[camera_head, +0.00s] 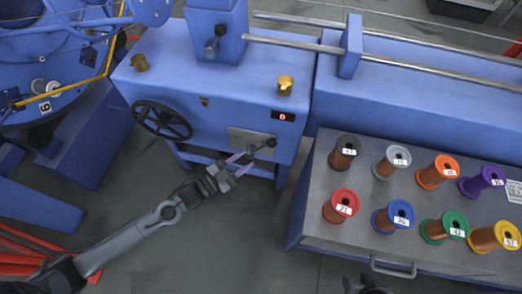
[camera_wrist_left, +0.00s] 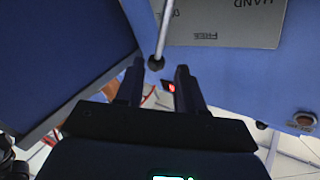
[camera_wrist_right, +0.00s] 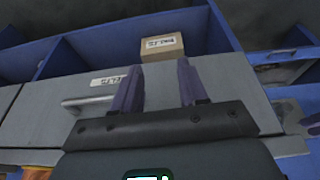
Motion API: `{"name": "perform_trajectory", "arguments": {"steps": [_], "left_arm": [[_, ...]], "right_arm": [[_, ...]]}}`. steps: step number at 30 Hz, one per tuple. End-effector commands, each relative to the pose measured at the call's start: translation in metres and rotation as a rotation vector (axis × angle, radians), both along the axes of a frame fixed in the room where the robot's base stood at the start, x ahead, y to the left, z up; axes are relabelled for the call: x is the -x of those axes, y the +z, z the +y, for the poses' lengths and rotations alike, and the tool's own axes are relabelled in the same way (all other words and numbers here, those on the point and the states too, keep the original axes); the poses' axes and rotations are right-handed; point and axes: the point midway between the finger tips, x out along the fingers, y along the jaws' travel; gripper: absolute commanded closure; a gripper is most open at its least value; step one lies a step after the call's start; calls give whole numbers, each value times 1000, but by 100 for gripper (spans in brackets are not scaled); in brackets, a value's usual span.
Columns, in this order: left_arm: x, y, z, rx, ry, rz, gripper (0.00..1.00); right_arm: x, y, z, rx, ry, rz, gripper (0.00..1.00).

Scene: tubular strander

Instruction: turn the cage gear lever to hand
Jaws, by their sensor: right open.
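The cage gear lever (camera_head: 262,147) is a thin rod with a black ball knob, on a grey plate (camera_head: 246,138) on the front of the blue machine. In the left wrist view the lever (camera_wrist_left: 163,35) hangs before the plate (camera_wrist_left: 225,22), which reads HAND and FREE. My left gripper (camera_head: 243,163) is open and empty, just short of the knob. In the left wrist view the knob (camera_wrist_left: 156,63) shows just past the fingertips, within their gap; contact is not visible. My right gripper (camera_wrist_right: 157,80) is open and empty, facing a grey drawer front.
A black handwheel (camera_head: 161,120) is left of the plate, and a red display (camera_head: 283,117) sits above it. A bench (camera_head: 318,232) with several wire spools stands at right. The right wrist view shows a drawer handle (camera_wrist_right: 85,103) and a labelled box (camera_wrist_right: 162,46).

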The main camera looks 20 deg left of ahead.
Motion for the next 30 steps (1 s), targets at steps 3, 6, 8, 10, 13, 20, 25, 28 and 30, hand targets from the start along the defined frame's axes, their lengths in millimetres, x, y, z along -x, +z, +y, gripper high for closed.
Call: {"name": "perform_trajectory", "arguments": {"steps": [3, 6, 8, 10, 13, 20, 25, 28, 30], "left_arm": [[-19, -3, -11, 2, 0, -4, 62], [-33, -3, -19, 2, 1, -2, 62], [-40, -2, -24, 3, 0, -3, 62], [-48, -2, -28, 2, 0, -1, 62], [-56, -2, -33, 1, 0, 0, 62], [-65, -1, -39, 1, 0, 1, 62], [-66, 0, -39, 1, 0, 2, 62], [-65, 0, -39, 1, 0, 2, 64], [-65, 0, -39, 1, 0, 2, 74]], "right_arm": [[0, -12, 0, 0, -1, 0, 57], [0, -19, 0, 0, -1, 1, 57], [0, -22, 0, 0, -1, 1, 57], [0, -26, 0, 0, 0, 1, 57], [0, -29, 0, 2, 1, 2, 57], [1, -32, -2, 8, 5, 2, 57], [1, -32, -2, 10, 5, 2, 57], [1, -32, -2, 10, 5, 3, 57], [1, -32, -2, 10, 5, 3, 57]]}}
